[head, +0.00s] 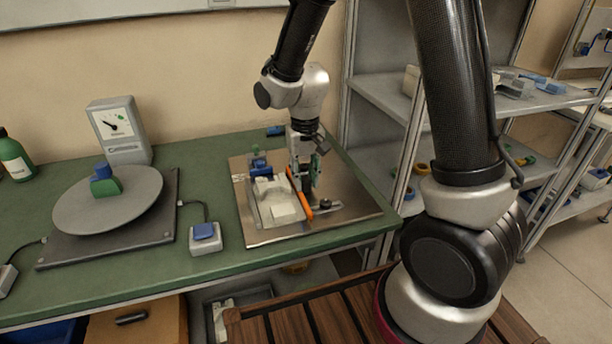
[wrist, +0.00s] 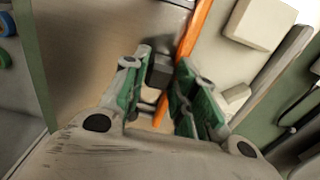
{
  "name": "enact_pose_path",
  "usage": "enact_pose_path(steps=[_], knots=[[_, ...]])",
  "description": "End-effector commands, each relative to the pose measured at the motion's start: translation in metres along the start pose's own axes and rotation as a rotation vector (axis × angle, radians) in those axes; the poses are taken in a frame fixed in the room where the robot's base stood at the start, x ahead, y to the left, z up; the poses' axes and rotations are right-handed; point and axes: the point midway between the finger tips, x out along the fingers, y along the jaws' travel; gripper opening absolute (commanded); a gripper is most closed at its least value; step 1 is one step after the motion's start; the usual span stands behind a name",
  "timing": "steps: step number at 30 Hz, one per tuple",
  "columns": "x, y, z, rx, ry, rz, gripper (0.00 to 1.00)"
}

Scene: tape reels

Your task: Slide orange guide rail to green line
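The orange guide rail (head: 302,199) is a thin bar on the right side of the white and grey fixture on the metal plate. It also runs steeply through the wrist view (wrist: 195,30), passing below my right-hand finger. My gripper (head: 309,181) points down just right of the rail. In the wrist view its green-padded fingers (wrist: 161,68) stand apart, with a small dark grey block (wrist: 160,72) between their tips, beside the rail. I cannot tell whether the fingers press on this block. I cannot make out a green line in either view.
The metal plate (head: 350,200) lies on the green bench (head: 130,270), with bare room at its right. A grey turntable (head: 140,192) carrying blue and green pieces, a dial gauge box (head: 118,130) and a blue-topped switch (head: 205,232) stand left. Shelves (head: 375,95) stand right.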

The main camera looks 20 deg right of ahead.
Motion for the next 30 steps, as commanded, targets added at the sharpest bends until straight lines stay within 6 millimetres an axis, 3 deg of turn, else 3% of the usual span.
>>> enact_pose_path(steps=[3,14,30], knots=[[0.0,0.0,0.0,0.0,0.0,0.0,0.48],[-0.005,0.0,-0.001,0.0,0.003,-0.001,0.48],[-0.107,0.0,-0.001,0.0,0.003,-0.001,0.48]])
